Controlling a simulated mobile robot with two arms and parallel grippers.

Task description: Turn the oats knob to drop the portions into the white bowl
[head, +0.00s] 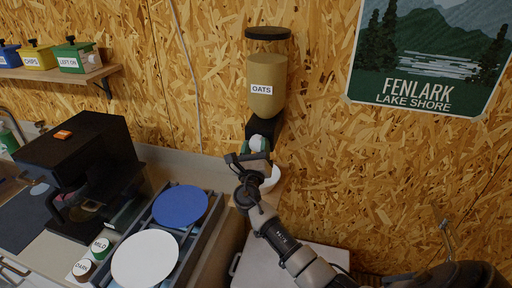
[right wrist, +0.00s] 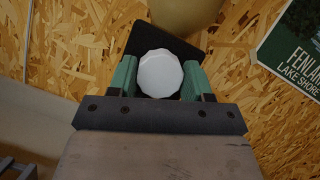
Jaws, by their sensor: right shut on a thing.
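The oats dispenser (head: 266,94) hangs on the plank wall, a tan container with a black lid and an OATS label. Its white faceted knob (right wrist: 160,73) sits on the black base below; it also shows in the head view (head: 257,142). My right gripper (right wrist: 160,84) has its green fingers on both sides of the knob and is shut on it. The white bowl (head: 271,178) stands below the dispenser, partly hidden behind my right gripper. My left gripper is not in view.
A dark tray holds a blue disc (head: 180,206) and a white disc (head: 145,259) at the left of the bowl. A black machine (head: 76,165) stands farther left. A shelf (head: 58,73) with several labelled boxes is above it.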

